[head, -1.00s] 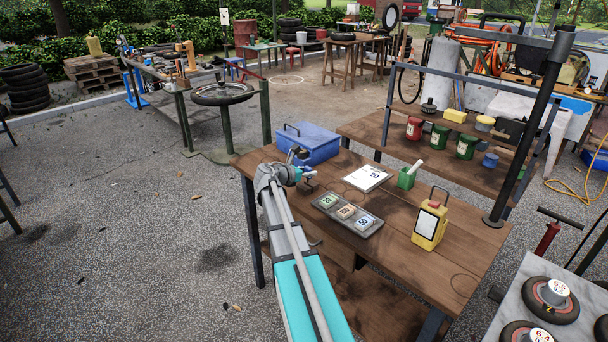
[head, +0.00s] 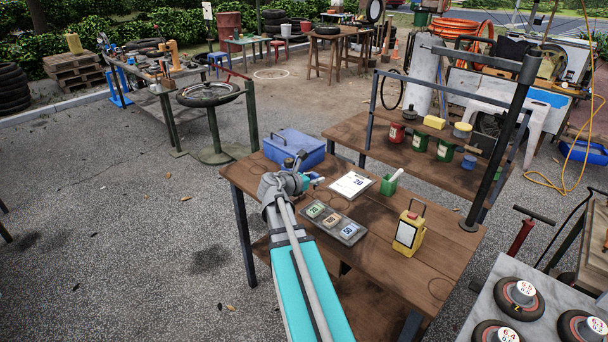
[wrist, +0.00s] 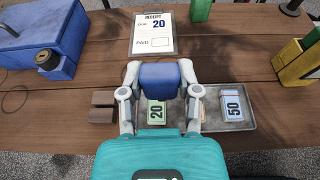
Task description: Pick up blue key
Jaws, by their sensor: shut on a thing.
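My gripper (wrist: 160,80) is shut on a blue block-like thing, which I take to be the blue key (wrist: 161,77). It is held between the two grey fingers, above the near part of the wooden table. Its lower end and full shape are hidden. In the head view my gripper (head: 304,181) is over the table in front of the blue box, with a bit of blue at its tip.
A grey tray (wrist: 218,127) with numbered notes lies below the gripper. A blue box (head: 296,147) stands at the left, a yellow lantern-like box (head: 409,235) at the right.

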